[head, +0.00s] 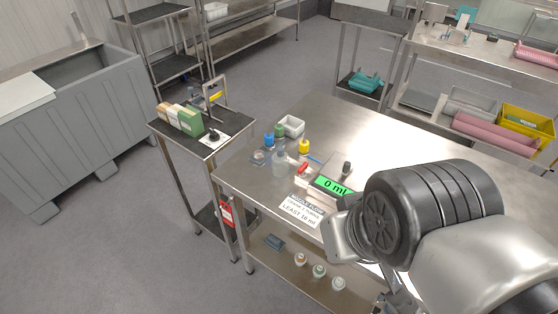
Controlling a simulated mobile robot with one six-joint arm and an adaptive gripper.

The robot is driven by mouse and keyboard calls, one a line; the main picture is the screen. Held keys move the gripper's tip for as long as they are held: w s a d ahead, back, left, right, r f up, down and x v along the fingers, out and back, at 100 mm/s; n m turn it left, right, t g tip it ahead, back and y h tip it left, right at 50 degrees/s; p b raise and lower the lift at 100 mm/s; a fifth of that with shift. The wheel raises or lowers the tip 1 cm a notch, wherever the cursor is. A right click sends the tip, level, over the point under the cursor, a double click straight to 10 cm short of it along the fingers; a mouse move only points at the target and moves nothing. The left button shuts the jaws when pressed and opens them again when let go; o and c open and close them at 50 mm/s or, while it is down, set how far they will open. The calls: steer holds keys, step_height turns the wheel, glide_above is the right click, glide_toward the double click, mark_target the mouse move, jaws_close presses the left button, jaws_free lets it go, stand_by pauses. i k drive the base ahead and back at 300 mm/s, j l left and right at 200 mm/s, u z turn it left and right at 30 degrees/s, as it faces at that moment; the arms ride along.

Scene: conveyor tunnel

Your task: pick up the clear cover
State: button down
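A small clear piece (258,156) lies at the left end of the steel table (240,183), beside a blue-capped bottle (269,141). It may be the clear cover, but it is too small to be sure. A green display (333,187) reading "0 ml" stands near the table's front edge, with a faint see-through panel behind it. My arm fills the lower right and hides part of the table. My gripper's fingers cannot be made out.
Close around the clear piece stand a translucent bottle (280,163), a green-capped bottle (280,131), a yellow-capped bottle (304,147), a red item (303,169) and a white bin (291,125). A side cart (188,139) stands left. The table's back middle is clear.

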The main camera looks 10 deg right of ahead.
mark_target(280, 159)
steer(key=i+j+z, duration=0.2)
steer(key=i+j, duration=0.3)
steer(key=i+j+z, duration=0.2)
steer(key=i+j, duration=0.3)
steer(key=j, duration=0.15)
